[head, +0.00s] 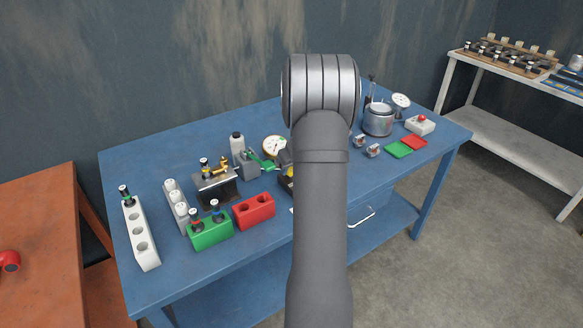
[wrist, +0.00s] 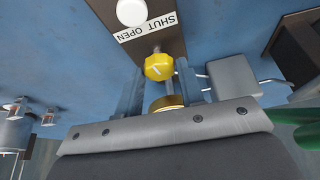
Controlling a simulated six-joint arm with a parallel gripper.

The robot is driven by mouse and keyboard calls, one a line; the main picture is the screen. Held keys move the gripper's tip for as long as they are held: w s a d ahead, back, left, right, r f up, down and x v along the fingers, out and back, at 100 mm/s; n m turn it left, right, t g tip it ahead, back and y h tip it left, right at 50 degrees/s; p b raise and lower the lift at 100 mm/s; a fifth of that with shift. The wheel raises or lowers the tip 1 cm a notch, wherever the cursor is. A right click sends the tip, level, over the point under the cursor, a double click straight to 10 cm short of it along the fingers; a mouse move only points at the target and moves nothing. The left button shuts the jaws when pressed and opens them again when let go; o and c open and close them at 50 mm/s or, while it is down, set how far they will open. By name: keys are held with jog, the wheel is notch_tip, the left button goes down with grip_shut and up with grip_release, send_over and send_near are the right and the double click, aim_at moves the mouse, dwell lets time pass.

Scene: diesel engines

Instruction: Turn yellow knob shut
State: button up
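In the wrist view, the yellow faceted knob (wrist: 158,67) has a light pointer line on its face. It sits at the edge of a dark brown panel (wrist: 163,15), beside a white label (wrist: 147,27) reading SHUT and OPEN. My gripper (wrist: 160,74) is open, with one bluish finger on each side of the knob. A gap shows between each finger and the knob, and I cannot tell whether either touches. A brass disc (wrist: 166,103) lies between the fingers, nearer the palm. In the head view, my arm hides the gripper and most of the area around it.
A grey box (wrist: 234,77) with a wire handle stands close to the right finger. On the blue table, a green block (head: 211,236) and a red block (head: 254,211) stand left of my arm. A metal pot (head: 378,121) stands to the right.

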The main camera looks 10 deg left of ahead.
jog(key=c, duration=0.5)
jog(key=shift+a+m+t+h, duration=0.15)
jog(key=shift+m+h, duration=0.25)
jog(key=shift+m, duration=0.7)
jog(key=shift+d+m+t+h, duration=0.1)
jog(key=shift+m+t+h, duration=0.25)
jog(key=shift+m, duration=0.75)
jog(key=o, duration=1)
jog(key=shift+c, duration=0.2)
jog(key=shift+s+r, duration=0.1)
jog(key=v, duration=1.7)
jog(key=shift+a+r, duration=0.1)
jog(key=shift+r, duration=0.05)
